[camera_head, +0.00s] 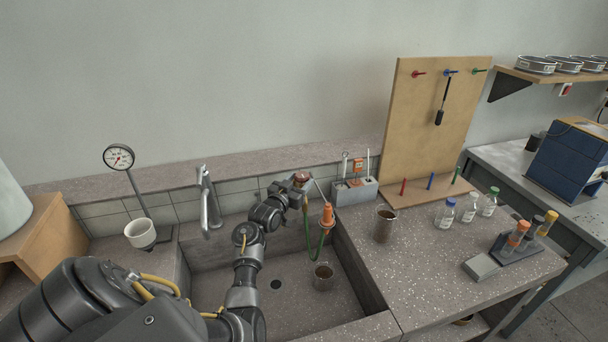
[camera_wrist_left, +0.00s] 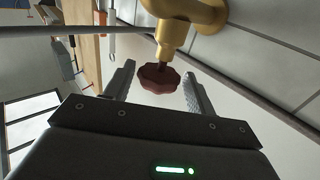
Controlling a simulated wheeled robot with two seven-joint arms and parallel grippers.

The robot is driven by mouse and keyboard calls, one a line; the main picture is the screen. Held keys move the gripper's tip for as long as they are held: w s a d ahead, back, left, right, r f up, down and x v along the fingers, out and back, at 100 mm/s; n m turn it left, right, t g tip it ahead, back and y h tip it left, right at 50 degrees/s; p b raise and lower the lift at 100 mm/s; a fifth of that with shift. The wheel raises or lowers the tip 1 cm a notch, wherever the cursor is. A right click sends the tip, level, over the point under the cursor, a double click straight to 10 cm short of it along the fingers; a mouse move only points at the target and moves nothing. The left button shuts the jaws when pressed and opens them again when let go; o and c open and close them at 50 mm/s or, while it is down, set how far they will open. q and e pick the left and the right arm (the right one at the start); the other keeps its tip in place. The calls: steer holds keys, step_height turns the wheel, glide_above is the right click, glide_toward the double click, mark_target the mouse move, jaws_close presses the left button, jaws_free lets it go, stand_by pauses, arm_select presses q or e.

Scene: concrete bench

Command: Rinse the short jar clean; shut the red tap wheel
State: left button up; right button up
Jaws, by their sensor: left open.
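The red tap wheel (camera_wrist_left: 158,78) sits on a brass tap (camera_wrist_left: 185,22) in the left wrist view. My left gripper (camera_wrist_left: 159,86) is open, with one finger on each side of the wheel; I cannot tell whether they touch it. In the head view my left gripper (camera_head: 299,184) is at the sink's back wall, partly covering the tap. A short brown-looking jar (camera_head: 323,277) stands upright in the sink (camera_head: 238,287), below the orange nozzle (camera_head: 327,214) and green hose (camera_head: 308,245). I cannot make out any water. My right gripper is out of view.
A taller brown jar (camera_head: 385,227) stands on the bench right of the sink, with several capped bottles (camera_head: 467,209) and a tube rack (camera_head: 518,246) beyond. A grey faucet (camera_head: 208,203) and a white cup (camera_head: 141,233) are on the left. A pegboard (camera_head: 425,120) stands behind.

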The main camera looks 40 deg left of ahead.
mark_target(302, 175)
arm_select(q)
steer(key=shift+w+a, duration=0.2)
steer(key=shift+w, duration=0.85)
steer(key=shift+w+a, duration=0.2)
steer(key=shift+w, duration=0.85)
steer(key=c, duration=0.6)
steer(key=shift+c, duration=0.2)
steer(key=shift+y, duration=0.3)
steer(key=n+g+y, duration=0.1)
steer(key=n+y, duration=0.1)
steer(key=y, duration=0.1)
steer(key=shift+s+a+n+y, duration=0.1)
steer(key=shift+n+y, duration=0.2)
steer(key=shift+n, duration=0.1)
steer(key=shift+s+a+n+g+y, duration=0.1)
steer(key=shift+a+n+g+y, duration=0.05)
steer(key=shift+n+g+y, duration=0.65)
steer(key=shift+a+n+g+y, duration=0.1)
steer(key=shift+n+g+y, duration=0.45)
steer(key=shift+y, duration=0.45)
steer(key=shift+n+y, duration=0.25)
steer(key=shift+y, duration=0.05)
